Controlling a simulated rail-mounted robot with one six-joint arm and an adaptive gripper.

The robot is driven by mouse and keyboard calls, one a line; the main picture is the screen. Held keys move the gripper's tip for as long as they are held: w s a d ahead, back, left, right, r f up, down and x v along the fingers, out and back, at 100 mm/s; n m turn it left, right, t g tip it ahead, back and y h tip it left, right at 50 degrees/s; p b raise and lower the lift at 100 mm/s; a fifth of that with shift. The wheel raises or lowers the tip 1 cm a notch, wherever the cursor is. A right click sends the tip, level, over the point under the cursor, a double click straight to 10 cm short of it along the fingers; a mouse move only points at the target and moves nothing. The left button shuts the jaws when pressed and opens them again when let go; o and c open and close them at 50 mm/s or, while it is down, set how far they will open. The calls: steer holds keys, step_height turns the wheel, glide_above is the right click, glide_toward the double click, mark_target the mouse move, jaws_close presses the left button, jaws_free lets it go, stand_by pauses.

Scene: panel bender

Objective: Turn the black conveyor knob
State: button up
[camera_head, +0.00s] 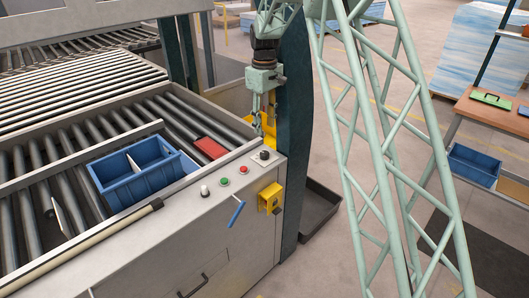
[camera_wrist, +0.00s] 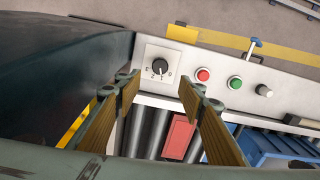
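The black conveyor knob (camera_wrist: 160,66) sits on a white square plate with printed marks, at the end of the light grey control panel (camera_wrist: 215,65). It also shows in the head view (camera_head: 264,155) at the panel's right corner. My gripper (camera_wrist: 159,88) is open and empty, its two fingers spread wide. In the wrist view the knob appears between and just beyond the fingertips, with no finger touching it. In the head view my gripper (camera_head: 258,112) points down and hangs above and behind the knob, over the conveyor's far right corner.
A red button (camera_wrist: 203,75), a green button (camera_wrist: 235,82) and a white-topped knob (camera_wrist: 264,90) share the panel. A red block (camera_head: 210,148) and a blue bin (camera_head: 140,178) rest on the rollers. A dark upright post (camera_head: 297,130) stands close right of my gripper. A yellow bracket (camera_head: 270,198) sticks out below.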

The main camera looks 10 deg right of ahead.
mark_target(265, 152)
steer(key=shift+f, duration=0.2)
steer(key=shift+f, duration=6.7)
steer(key=c, duration=0.9)
